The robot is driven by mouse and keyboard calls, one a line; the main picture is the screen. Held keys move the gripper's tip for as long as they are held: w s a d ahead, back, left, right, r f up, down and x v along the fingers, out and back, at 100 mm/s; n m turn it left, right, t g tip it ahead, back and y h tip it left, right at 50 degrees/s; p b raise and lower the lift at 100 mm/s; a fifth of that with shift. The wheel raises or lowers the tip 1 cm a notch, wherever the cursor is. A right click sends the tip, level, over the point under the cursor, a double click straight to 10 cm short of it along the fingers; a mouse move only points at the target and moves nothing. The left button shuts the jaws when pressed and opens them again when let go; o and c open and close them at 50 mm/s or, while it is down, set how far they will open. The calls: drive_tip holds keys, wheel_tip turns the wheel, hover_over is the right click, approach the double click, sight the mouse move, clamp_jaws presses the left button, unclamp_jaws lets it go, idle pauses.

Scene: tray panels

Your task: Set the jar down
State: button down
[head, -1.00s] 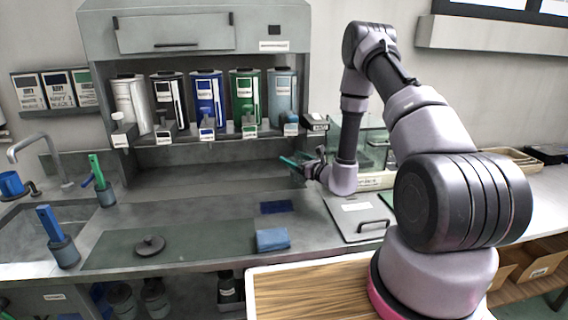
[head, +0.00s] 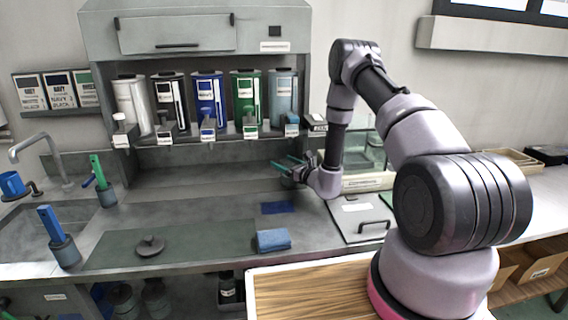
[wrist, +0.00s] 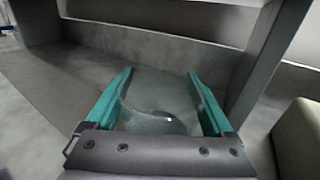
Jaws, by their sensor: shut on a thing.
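My gripper (head: 284,164) is in front of the dispenser cabinet's open recess, low over the grey bench (head: 190,195). In the wrist view its two teal fingers (wrist: 160,78) are apart, one on each side of a clear glass jar (wrist: 158,112). The gripper is shut on this jar. The jar is see-through, and its outline is faint; in the head view I cannot make it out. I cannot tell whether its base touches the bench.
Coloured canisters (head: 208,98) stand on the shelf above the recess. A glass case (head: 362,155) stands right of the gripper.

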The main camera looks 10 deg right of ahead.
unclamp_jaws()
drive_tip(key=shift+r, duration=0.1)
drive_tip(key=v, duration=1.2)
